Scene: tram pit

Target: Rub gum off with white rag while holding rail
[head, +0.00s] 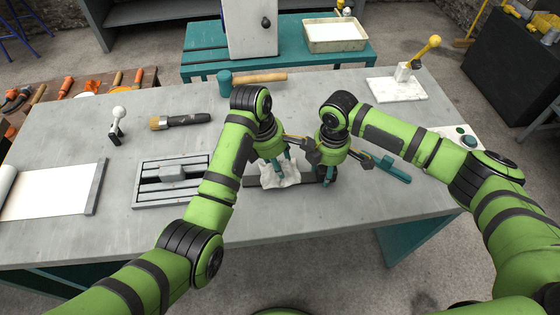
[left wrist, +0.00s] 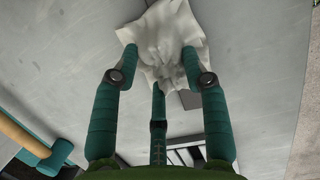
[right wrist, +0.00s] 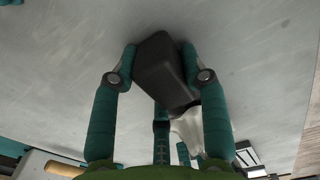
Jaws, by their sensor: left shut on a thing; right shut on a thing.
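A crumpled white rag (head: 293,180) lies over a dark rail (head: 252,182) near the front of the grey table. My left gripper (head: 279,168) is shut on the rag from above; the rag (left wrist: 165,40) also shows between its teal fingers in the left wrist view. The rail lies left to right. My right gripper (head: 328,173) is shut on the rail's right end, and the dark rail end (right wrist: 163,68) sits between its fingers in the right wrist view. The rag (right wrist: 188,132) shows close beside it there. I see no gum; the rag and fingers cover part of the rail.
A grey slotted fixture (head: 147,188) lies left of the rail, with a brush (head: 185,120) behind it. A teal-headed mallet (head: 255,78) lies at the back edge. A teal tool (head: 392,170) lies right of my right gripper. White sheet (head: 45,190) lies far left.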

